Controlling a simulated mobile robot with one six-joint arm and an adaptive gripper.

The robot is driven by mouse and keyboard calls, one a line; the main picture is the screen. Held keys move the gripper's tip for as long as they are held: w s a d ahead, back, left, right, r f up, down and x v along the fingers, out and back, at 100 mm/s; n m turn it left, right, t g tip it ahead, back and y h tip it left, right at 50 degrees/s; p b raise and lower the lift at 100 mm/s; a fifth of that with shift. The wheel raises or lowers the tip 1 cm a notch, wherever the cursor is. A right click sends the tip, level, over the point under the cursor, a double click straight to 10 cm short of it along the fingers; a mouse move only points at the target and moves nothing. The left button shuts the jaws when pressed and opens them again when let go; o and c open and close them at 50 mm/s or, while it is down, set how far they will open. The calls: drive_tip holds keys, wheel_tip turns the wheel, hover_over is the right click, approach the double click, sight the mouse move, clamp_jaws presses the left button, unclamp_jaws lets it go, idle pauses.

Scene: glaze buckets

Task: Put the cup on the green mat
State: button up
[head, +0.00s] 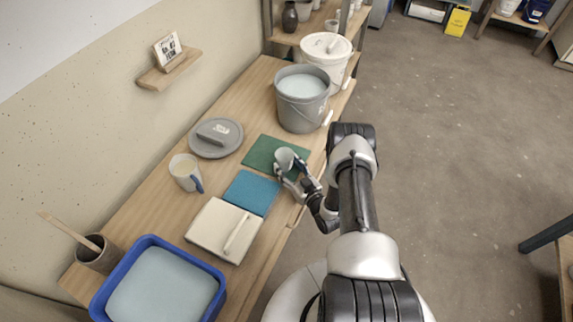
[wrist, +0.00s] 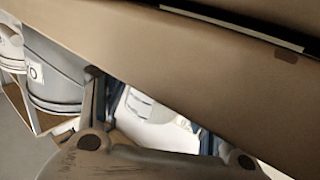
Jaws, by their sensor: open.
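A small pale grey-white cup (head: 285,157) is at the green mat (head: 262,146) in the head view, over the mat's right part. It looks tilted, and I cannot tell whether its base rests fully on the mat. My gripper (head: 291,172) is at the cup's near side, with its fingers open. In the wrist view, a white rounded object (wrist: 145,106), likely the cup, shows between the two spread fingers. Its lower part is hidden behind the gripper's body.
A grey bucket (head: 302,114) stands beyond the mat. A blue cloth (head: 250,192), a cream slab (head: 211,226), a mug with a blue handle (head: 182,172), a grey lid (head: 214,147) and a blue tub (head: 146,245) share the bench. Bare wood surrounds the mug.

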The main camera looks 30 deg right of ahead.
drive_tip(key=s+p, duration=0.3)
drive_tip(key=s, duration=0.7)
drive_tip(key=shift+s+d+r, duration=0.35)
drive_tip(key=shift+d+r, duration=0.05)
